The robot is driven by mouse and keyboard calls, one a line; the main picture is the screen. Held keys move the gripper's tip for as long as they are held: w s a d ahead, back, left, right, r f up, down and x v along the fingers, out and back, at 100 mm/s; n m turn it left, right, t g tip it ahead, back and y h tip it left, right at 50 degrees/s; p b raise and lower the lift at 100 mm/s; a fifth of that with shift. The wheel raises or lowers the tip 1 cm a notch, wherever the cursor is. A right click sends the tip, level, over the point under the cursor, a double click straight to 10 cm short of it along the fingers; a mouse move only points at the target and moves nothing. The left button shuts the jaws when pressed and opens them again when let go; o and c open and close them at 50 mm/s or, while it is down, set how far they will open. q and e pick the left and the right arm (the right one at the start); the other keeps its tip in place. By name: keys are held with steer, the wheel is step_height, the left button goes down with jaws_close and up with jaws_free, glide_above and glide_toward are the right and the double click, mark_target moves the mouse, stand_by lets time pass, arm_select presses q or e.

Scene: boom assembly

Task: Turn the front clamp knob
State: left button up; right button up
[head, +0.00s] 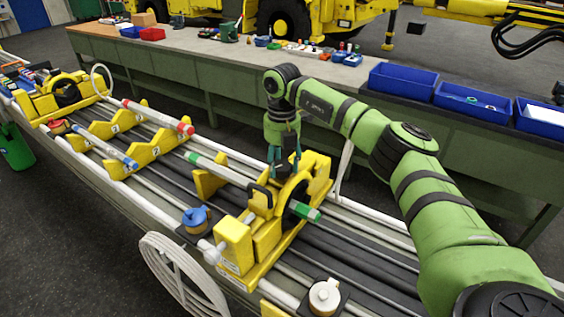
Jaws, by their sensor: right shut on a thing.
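The yellow front clamp (320,182) stands on the long rail bench, with a dark ring around a green-and-white tube (304,211). My right gripper (284,166) points down at the top of this clamp, just behind the black handle-like part (261,196). Its fingers are shut on what appears to be the front clamp knob, which they mostly hide. I cannot tell how far the knob is turned. My left gripper is not in view.
A blue-capped part (196,217) and a white round-capped part (324,296) stand on the bench near the clamp. A second yellow clamp (45,104) is at the far left. Blue bins (403,80) line the workbench behind. A white hose coil (180,270) hangs in front.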

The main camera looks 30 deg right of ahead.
mark_target(282, 165)
steer(key=shift+s+f+m, duration=0.15)
steer(key=shift+f+m, duration=0.15)
steer(key=o, duration=1.2)
steer(key=shift+c, duration=0.2)
steer(key=shift+r, duration=0.1)
steer(key=shift+r, duration=0.6)
step_height(282, 165, up, 11)
